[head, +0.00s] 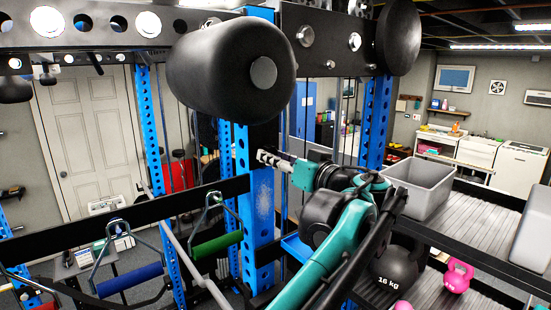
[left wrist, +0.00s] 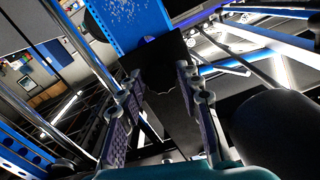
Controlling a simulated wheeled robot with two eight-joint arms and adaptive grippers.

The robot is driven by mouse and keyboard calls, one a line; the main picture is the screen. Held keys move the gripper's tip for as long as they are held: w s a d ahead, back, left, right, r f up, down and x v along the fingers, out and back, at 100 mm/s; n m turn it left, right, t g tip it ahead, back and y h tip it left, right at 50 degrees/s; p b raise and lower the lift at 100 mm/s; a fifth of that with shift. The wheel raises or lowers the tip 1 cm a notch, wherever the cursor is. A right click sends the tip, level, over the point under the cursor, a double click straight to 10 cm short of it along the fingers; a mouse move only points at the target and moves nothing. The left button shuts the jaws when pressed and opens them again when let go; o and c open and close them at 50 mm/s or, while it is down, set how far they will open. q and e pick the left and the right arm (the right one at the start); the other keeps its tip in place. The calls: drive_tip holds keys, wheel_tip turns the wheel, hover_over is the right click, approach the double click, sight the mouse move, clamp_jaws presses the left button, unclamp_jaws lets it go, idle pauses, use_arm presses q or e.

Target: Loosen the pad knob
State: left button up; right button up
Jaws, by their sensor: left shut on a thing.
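A large black roller pad (head: 215,75) with a grey end cap sits at the top of the head view, in front of the blue perforated upright (head: 258,205). My left gripper (head: 268,158) is below the pad, its fingers pointing left against the upright. In the left wrist view the two fingers of my left gripper (left wrist: 158,80) are on either side of a dark piece, which I take as the pad knob (left wrist: 160,58), beside the blue upright (left wrist: 130,20). The knob is hidden in the head view, and its turn cannot be told. My right gripper is not in view.
A second black pad (head: 398,38) is at the upper right. Green (head: 215,245) and blue (head: 130,279) handles hang at the left. A grey bin (head: 418,186) stands on the rack shelf at right, with a black kettlebell (head: 395,268) and a pink kettlebell (head: 457,275) lower down.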

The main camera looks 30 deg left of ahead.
use_arm(q)
drive_tip(key=o, duration=1.2)
drive_tip(key=shift+c, duration=0.2)
drive_tip(key=v, duration=1.2)
drive_tip(key=shift+w, duration=0.1)
drive_tip(key=s+a+f+m+h+b, duration=0.2)
drive_tip(key=f+b, duration=0.4)
drive_tip(key=f, duration=0.7)
drive_tip(key=s+a+f+m+g+h+b, duration=0.1)
drive_tip(key=s+f+m+h+b, duration=0.3)
drive_tip(key=f, duration=0.9)
drive_tip(key=a+f+h+b, duration=0.1)
drive_tip(key=a+f+b, duration=0.1)
drive_tip(key=f+b, duration=0.8)
drive_tip(key=s+d+f+m+h+b, duration=0.1)
drive_tip(key=f+b, duration=0.4)
drive_tip(key=f, duration=0.9)
drive_tip(key=s+d+f+m+h+b, duration=0.2)
drive_tip(key=s+d+f+h+b, duration=0.2)
drive_tip(key=f, duration=1)
drive_tip(key=s+d+f+m+t+h+b, duration=0.1)
drive_tip(key=s+d+f+h+b, duration=0.2)
drive_tip(key=f, duration=1.1)
drive_tip(key=h+b, duration=0.1)
drive_tip(key=b, duration=0.2)
drive_tip(key=shift+d+f+m+h+b, duration=0.2)
drive_tip(key=shift+f+m+h+b, duration=0.1)
drive_tip(key=shift+f+b, duration=0.1)
